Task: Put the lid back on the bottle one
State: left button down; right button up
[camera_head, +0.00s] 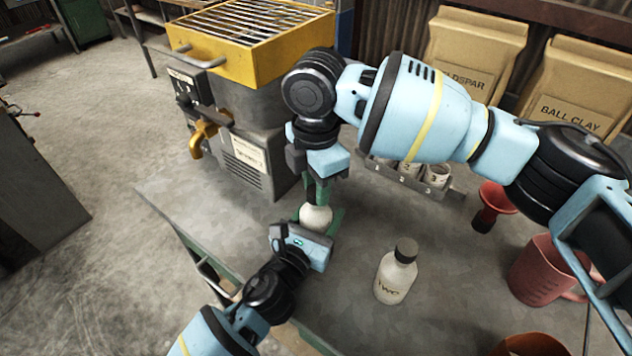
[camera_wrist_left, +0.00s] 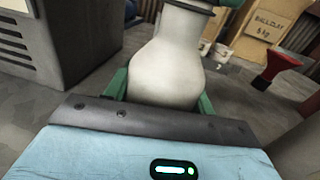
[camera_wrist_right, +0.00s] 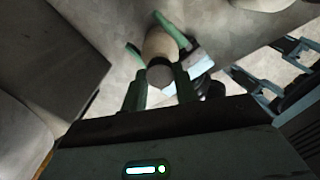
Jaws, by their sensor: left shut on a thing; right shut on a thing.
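My left gripper (camera_head: 322,222) is shut around the body of a white bottle (camera_head: 315,216), which stands upright at the table's left part. In the left wrist view the bottle (camera_wrist_left: 165,70) fills the space between the green fingers. My right gripper (camera_head: 318,190) points down directly above this bottle, shut on a dark lid (camera_wrist_right: 160,75). In the right wrist view the lid lines up with the bottle (camera_wrist_right: 160,45). A dark edge (camera_wrist_left: 190,7) shows at the bottle's neck. I cannot tell whether the lid is seated or only touching.
A second white bottle with a dark lid (camera_head: 396,272) stands to the right. A red funnel (camera_head: 494,205), a red jug (camera_head: 541,272) and a rack of small cups (camera_head: 412,180) are further right. A yellow-topped machine (camera_head: 245,110) stands close behind left.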

jog(key=o, duration=1.2)
jog(key=shift+c, duration=0.2)
jog(key=shift+r, duration=0.1)
notch_tip(320, 180, up, 12)
pick_arm(q)
jog(key=shift+c, duration=2.3)
grip_release()
jog(key=shift+v, duration=3.9)
